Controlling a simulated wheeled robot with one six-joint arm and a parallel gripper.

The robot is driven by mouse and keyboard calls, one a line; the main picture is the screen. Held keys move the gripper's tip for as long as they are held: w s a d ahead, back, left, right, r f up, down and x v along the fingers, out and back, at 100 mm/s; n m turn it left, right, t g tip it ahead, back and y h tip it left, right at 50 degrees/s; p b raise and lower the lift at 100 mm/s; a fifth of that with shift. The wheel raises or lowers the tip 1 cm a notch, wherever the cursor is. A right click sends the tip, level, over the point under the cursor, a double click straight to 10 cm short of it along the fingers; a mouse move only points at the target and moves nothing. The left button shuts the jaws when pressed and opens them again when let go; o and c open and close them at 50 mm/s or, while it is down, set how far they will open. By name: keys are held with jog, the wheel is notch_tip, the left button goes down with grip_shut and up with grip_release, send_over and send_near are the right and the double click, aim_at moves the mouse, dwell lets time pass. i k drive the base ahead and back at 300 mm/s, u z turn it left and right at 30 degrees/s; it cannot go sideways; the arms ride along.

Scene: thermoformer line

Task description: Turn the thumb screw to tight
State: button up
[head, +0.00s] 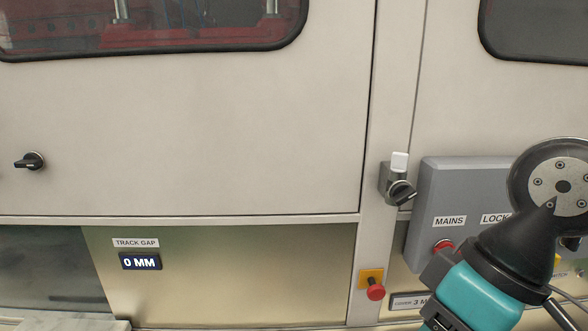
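No part in the head view can be made out for certain as the thumb screw. A black knob with a light pointer mark (30,161) sits on the pale door at the left. A metal latch with a black knob (398,187) sits on the post between the two doors. Neither is labelled. My teal and black arm comes in at the lower right, with a round grey joint at the right edge. My gripper's fingers are not in view.
A grey control box (455,185) reads MAINS and LOCK, partly hidden by my arm. A red button on a yellow plate (374,285) juts out below. A TRACK GAP display (140,262) reads 0 MM. The panel front left of my arm is clear.

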aim_at(402, 193)
jog(key=z, duration=2.95)
jog(key=k, duration=0.65)
jog(key=u, duration=1.3)
